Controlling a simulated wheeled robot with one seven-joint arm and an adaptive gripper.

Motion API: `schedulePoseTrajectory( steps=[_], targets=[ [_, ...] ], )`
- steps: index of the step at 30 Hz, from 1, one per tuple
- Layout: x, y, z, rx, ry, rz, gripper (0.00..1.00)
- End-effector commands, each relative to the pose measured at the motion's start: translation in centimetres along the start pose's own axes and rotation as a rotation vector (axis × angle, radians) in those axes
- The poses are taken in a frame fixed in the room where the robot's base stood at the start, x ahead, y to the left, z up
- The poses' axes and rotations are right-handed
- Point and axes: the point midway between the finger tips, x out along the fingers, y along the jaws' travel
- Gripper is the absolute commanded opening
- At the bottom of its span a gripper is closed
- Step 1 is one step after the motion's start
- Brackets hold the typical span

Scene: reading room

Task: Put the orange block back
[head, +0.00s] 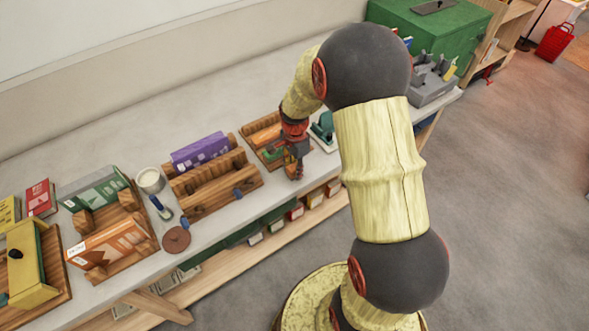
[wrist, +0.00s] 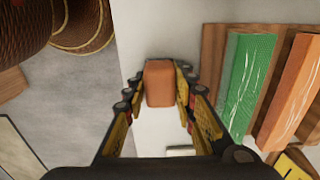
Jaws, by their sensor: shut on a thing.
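The orange block (wrist: 159,83) is between my fingertips in the wrist view, gripped on its left and right sides. My gripper (wrist: 157,92) is shut on it. In the head view my gripper (head: 295,168) is over the front edge of the long table, beside a wooden rack (head: 252,130); the block is small and partly covered by the fingers there. In the wrist view the block is above the pale tabletop edge, apart from the rack to its right. That rack holds a green piece (wrist: 246,80) and an orange piece (wrist: 291,92).
A wooden rack with a purple book (head: 200,150) stands left of my gripper. A white cup (head: 150,180) and a brown disc (head: 176,239) are farther left. A green box (head: 430,30) stands at the table's far end. The back strip of tabletop is clear.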

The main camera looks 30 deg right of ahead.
Motion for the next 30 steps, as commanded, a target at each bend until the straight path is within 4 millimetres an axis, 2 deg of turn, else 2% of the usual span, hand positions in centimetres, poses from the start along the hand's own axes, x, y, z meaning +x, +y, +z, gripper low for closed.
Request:
schedulePoseTrajectory(
  steps=[1,2,11,22,26,30],
  targets=[
    [0.2,0.0,0.0,0.000,0.000,0.001,0.03],
    [0.2,0.0,0.0,0.000,0.000,0.001,0.28],
    [0.2,0.0,0.0,0.000,0.000,0.001,0.45],
    [-0.3,0.0,0.0,0.000,0.000,-0.001,0.45],
    [-2.1,-0.1,0.0,0.000,0.001,-0.002,0.45],
    [-5.0,0.0,0.0,0.000,0.001,-0.002,0.45]
  ],
)
